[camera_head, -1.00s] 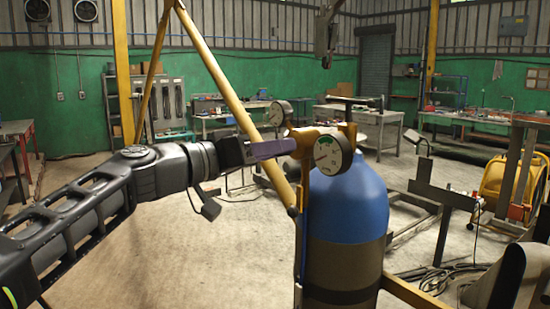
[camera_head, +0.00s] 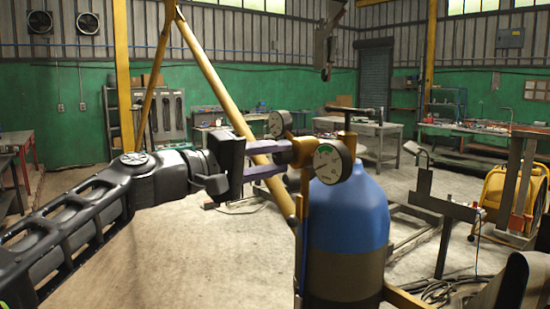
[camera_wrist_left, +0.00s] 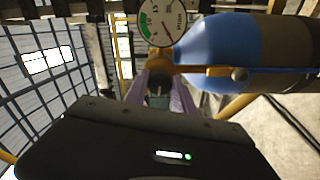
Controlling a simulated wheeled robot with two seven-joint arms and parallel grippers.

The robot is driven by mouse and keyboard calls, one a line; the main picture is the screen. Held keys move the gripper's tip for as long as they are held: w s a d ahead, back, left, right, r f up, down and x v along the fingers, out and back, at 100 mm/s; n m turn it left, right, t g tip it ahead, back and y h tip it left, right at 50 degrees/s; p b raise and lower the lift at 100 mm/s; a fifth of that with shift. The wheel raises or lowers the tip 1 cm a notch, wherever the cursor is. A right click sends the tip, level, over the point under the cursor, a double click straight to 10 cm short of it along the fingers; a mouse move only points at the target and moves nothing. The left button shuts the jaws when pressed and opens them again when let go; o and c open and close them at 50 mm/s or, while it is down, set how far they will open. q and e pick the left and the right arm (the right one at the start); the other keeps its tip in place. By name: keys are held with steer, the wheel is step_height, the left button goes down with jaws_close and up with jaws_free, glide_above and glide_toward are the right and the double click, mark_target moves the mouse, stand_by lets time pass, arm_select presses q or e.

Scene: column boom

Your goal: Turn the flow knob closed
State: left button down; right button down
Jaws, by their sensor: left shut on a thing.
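The flow knob (camera_wrist_left: 158,100) is a small dark piece between the purple fingers in the left wrist view. The fingers mostly hide it in the head view. My left gripper (camera_head: 287,158) comes in from the left and is shut on it, at the left end of the brass regulator (camera_head: 304,151). The regulator sits at the top of a blue gas cylinder (camera_head: 345,215). A round gauge (camera_head: 332,161) faces me at the regulator's right, and it also shows in the left wrist view (camera_wrist_left: 162,20). A second gauge (camera_head: 279,123) stands behind the fingers.
A yellow slanted pole (camera_head: 215,70) passes close behind my left gripper. A dark T-handle (camera_head: 350,112) rises above the cylinder. Metal frames and a yellow cart (camera_head: 497,195) stand at the right. The floor left of the cylinder is clear.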

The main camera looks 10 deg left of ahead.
arm_select(q)
steer(key=shift+n, duration=0.5)
steer(key=c, duration=1.1)
jaws_free()
steer(key=shift+o, duration=0.2)
steer(key=shift+a, duration=0.1)
steer(key=b+v, duration=0.2)
steer(key=v, duration=0.5)
steer(key=shift+s+a, duration=0.2)
steer(key=shift+s, duration=0.1)
